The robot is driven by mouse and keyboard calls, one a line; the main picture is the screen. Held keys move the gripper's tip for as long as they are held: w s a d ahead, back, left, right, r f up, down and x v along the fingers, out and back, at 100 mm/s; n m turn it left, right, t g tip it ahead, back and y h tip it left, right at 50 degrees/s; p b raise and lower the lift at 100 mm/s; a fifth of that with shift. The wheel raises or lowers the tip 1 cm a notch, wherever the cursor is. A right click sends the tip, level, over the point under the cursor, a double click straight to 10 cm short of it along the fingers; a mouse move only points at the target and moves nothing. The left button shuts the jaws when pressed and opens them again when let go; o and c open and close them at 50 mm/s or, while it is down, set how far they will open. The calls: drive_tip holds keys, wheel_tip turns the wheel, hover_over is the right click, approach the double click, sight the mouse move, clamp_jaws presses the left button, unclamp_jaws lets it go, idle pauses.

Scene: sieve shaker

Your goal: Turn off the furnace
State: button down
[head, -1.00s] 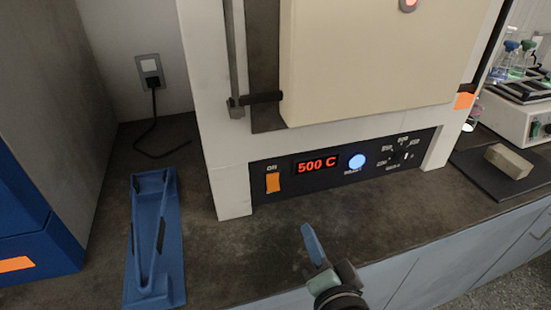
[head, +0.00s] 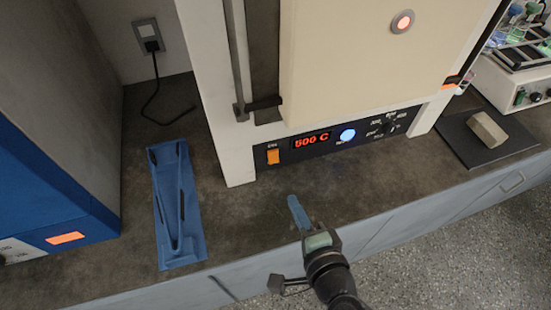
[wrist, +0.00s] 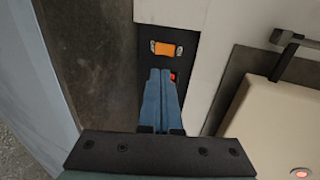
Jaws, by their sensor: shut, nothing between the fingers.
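The furnace (head: 230,150) is a white cabinet with a cream door (head: 360,60) on the bench. Its black front panel has an orange rocker switch (head: 273,156), a red display (head: 311,140) reading 500 C, a lit blue-white button (head: 347,135) and a dial (head: 388,128). The switch also shows in the wrist view (wrist: 165,48), just beyond my fingertips. My gripper (head: 292,199) is shut and empty, with its blue fingers together. It is in front of the panel, apart from the switch, near the bench's front edge. The fingers partly cover the display in the wrist view.
A blue stand (head: 176,215) lies on the bench left of the furnace. A blue and grey cabinet (head: 60,190) stands at the far left. A beige block (head: 487,130) sits on a dark mat (head: 460,140) at right. A plug and cord (head: 152,46) hang on the wall.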

sight(271, 159)
drive_tip(key=x, duration=1.4)
drive_tip(key=f+b, duration=0.1)
drive_tip(key=b, duration=0.2)
drive_tip(key=shift+w+a+t, duration=0.1)
drive_tip(key=shift+w+t, duration=0.05)
drive_tip(key=shift+t, duration=0.15)
drive_tip(key=b, duration=0.2)
drive_tip(key=shift+t+b, duration=0.3)
drive_tip(key=shift+b, duration=0.05)
drive_tip(key=shift+f+y+b, duration=0.1)
drive_tip(key=shift+y+b, duration=0.2)
drive_tip(key=shift+b, duration=0.3)
drive_tip(key=shift+r+p, duration=0.5)
